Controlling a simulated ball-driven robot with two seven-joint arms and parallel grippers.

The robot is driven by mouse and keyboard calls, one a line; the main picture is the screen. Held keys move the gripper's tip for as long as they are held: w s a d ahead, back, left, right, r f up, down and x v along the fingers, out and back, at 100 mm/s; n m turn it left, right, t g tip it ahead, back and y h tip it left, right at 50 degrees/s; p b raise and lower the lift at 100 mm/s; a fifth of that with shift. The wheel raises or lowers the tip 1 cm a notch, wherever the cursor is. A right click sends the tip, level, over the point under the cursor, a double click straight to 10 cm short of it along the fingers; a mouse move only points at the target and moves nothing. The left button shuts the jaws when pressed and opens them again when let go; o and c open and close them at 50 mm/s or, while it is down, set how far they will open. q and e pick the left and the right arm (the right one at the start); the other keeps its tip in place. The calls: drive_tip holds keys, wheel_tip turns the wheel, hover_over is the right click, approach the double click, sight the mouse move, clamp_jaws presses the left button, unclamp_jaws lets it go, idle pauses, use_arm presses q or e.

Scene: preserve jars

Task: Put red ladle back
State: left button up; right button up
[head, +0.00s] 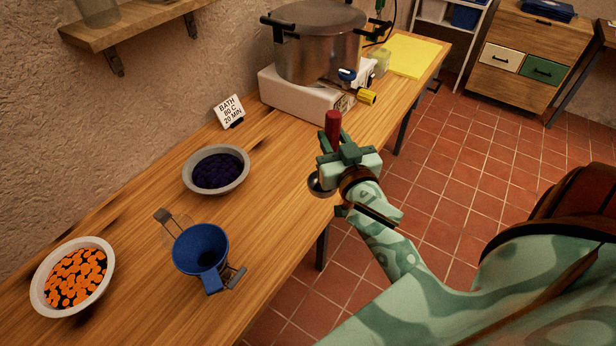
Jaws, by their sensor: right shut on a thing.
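The red ladle shows its red handle (333,126) standing up out of my right gripper (330,162). Its metal bowl (318,184) hangs just below the jaws. My right gripper is shut on the ladle and holds it near the front edge of the wooden table. The ladle is roughly upright, and its middle is hidden by the jaws. I cannot tell whether the bowl touches the tabletop. My left gripper is not in view.
A bowl of dark berries (216,170), a blue funnel (201,248) on a glass jar and a bowl of orange slices (72,277) stand on the table (266,222).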

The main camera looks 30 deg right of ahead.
use_arm(q)
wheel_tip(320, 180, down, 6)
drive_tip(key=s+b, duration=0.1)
drive_tip(key=b, duration=0.6)
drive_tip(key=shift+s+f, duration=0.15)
use_arm(e)
drive_tip(key=w+f, duration=1.1)
drive_tip(key=f, duration=0.2)
drive_tip(key=shift+w+d+f, duration=0.3)
drive_tip(key=shift+w+f, duration=0.05)
drive_tip(key=shift+f, duration=0.05)
drive_tip(key=o, duration=1)
